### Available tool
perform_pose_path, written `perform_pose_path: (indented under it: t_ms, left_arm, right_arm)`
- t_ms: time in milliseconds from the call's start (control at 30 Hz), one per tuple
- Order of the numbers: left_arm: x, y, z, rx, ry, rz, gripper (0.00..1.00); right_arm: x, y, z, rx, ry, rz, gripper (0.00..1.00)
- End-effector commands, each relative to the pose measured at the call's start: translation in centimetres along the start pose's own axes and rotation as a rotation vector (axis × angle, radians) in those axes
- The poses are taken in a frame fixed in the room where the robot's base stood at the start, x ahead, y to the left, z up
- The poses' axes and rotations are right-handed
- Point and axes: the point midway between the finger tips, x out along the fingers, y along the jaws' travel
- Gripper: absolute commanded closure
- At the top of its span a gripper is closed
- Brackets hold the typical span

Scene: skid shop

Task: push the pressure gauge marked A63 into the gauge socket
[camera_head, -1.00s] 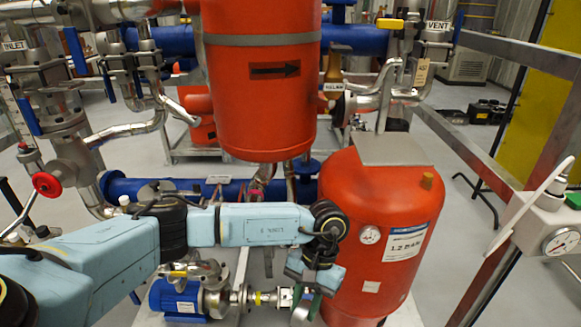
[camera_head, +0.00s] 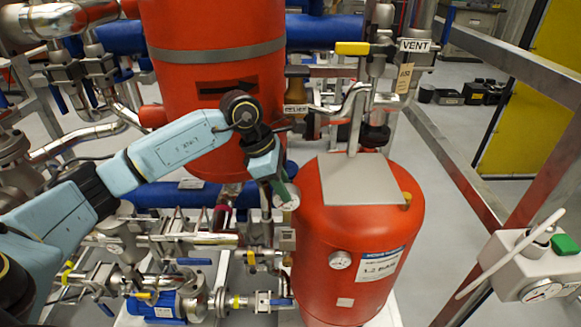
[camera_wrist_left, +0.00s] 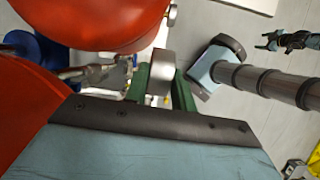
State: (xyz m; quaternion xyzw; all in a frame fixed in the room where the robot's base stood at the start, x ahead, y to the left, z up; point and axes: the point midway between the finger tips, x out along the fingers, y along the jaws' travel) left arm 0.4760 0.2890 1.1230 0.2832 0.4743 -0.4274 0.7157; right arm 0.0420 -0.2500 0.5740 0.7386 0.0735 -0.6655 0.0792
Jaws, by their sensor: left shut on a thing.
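My left gripper (camera_head: 277,188) is shut on a small round pressure gauge (camera_head: 287,199), beside the upper left of the lower red tank. In the left wrist view the silver side of the gauge (camera_wrist_left: 161,70) sits between the green fingers. Its marking is too small to read. Below the gauge in the head view is a small grey fitting (camera_head: 287,239) on the pipework. I cannot tell whether that is the gauge socket, or pick out the socket elsewhere.
The lower red tank (camera_head: 345,235) is close to the right of my left gripper. A larger red tank (camera_head: 215,85) hangs behind my arm. Pipes and a blue pump motor (camera_head: 153,306) lie below. A grey control box (camera_head: 530,262) stands at right.

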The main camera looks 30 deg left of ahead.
Motion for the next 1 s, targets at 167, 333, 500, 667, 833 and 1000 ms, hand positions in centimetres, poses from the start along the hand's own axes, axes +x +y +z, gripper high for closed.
perform_pose_path:
  t_ms: [167, 333, 500, 667, 833, 1000]
  left_arm:
    - [-0.5, 0.3, 0.0, -0.054, 0.0, 0.022, 0.87]
    - [0.4, 0.3, -0.4, -0.054, 0.0, 0.021, 0.87]
    - [2.0, 0.3, -1.1, -0.054, 0.0, 0.02, 0.87]
    - [3.5, 0.3, -1.7, -0.053, 0.0, 0.021, 0.87]
    - [4.5, 0.3, -2.1, -0.052, 0.0, 0.02, 0.87]
    - [4.5, 0.3, -2.1, -0.051, 0.0, 0.02, 0.87]
  right_arm:
    - [-0.1, 0.0, 0.4, 0.001, -0.006, 0.0, 0.35]
    - [0.6, -0.2, 1.3, 0.001, -0.018, -0.002, 0.35]
    - [1.6, -0.2, 1.7, 0.002, -0.022, -0.003, 0.35]
    - [2.6, -0.2, 1.6, 0.002, -0.021, -0.002, 0.35]
    - [3.2, -0.2, 1.4, 0.002, -0.018, -0.002, 0.35]
    - [3.2, -0.3, 1.3, 0.002, -0.015, -0.002, 0.35]
